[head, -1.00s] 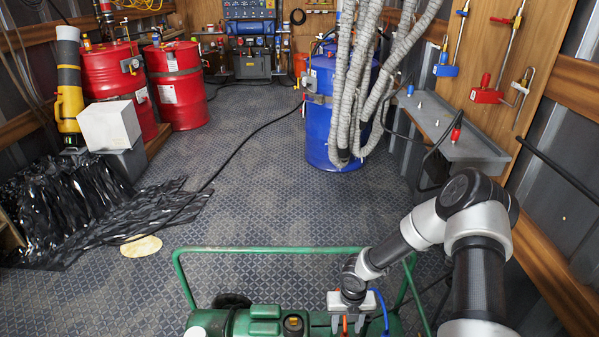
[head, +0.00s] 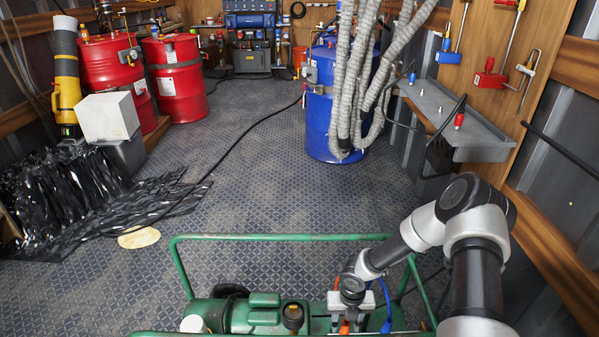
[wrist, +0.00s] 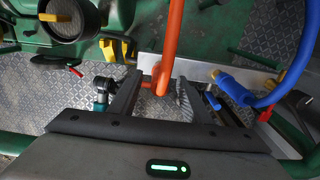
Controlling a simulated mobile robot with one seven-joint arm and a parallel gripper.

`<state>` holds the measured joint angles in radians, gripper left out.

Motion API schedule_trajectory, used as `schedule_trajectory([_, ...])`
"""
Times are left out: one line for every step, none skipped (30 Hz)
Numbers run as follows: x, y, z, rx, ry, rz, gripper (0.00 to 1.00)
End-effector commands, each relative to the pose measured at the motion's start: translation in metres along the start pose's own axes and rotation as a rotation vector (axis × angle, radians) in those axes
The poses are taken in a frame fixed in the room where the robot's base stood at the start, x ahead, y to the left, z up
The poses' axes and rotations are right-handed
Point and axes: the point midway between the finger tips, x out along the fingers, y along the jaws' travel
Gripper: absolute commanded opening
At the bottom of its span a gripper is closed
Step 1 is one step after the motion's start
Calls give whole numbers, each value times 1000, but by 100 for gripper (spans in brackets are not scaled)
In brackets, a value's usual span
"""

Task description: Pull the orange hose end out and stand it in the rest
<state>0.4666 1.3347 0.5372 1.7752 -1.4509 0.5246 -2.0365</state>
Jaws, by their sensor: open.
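The orange hose (wrist: 172,40) comes down from the top of the wrist view. Its lower end (wrist: 160,88) lies between the two fingers of my gripper (wrist: 156,97), which are spread apart. I cannot tell whether either finger touches it. In the head view, my gripper (head: 347,310) is low over the green machine (head: 262,316), with orange showing beside and below it. A blue hose with a blue-and-yellow fitting (wrist: 235,88) is right of the fingers. A pale metal plate (wrist: 200,70) lies behind the orange hose end. I cannot make out the rest clearly.
A green tube frame (head: 280,238) surrounds the machine. A dark round part (wrist: 68,15) and a small red-handled part (wrist: 75,70) are left of my gripper. A blue drum (head: 322,110) with grey hoses and a grey wall shelf (head: 470,130) stand farther off. The patterned floor between is open.

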Motion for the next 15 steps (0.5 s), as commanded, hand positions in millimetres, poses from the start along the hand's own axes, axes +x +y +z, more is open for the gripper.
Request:
schedule_trajectory([12, 0, 1, -2, -1, -1, 44])
schedule_trajectory([15, 0, 1, -2, -1, -1, 44])
schedule_trajectory([19, 0, 1, -1, -1, -1, 44])
schedule_trajectory([21, 0, 1, -1, -1, -1, 44])
schedule_trajectory([22, 0, 1, 0, -1, -1, 44])
schedule_trajectory([23, 0, 1, 0, -1, -1, 44])
schedule_trajectory([24, 0, 1, 0, -1, -1, 44])
schedule_trajectory([24, 0, 1, 0, -1, 0, 44])
schedule_trajectory([24, 0, 1, 0, -1, 0, 44])
schedule_trajectory([24, 0, 1, 0, -1, 0, 44])
schedule_trajectory([24, 0, 1, 0, -1, 0, 44])
schedule_trajectory([24, 0, 1, 0, -1, 0, 44])
schedule_trajectory([23, 0, 1, 0, -1, 0, 44])
schedule_trajectory([23, 0, 1, 0, -1, 0, 44])
schedule_trajectory([23, 0, 1, 0, -1, 0, 44])
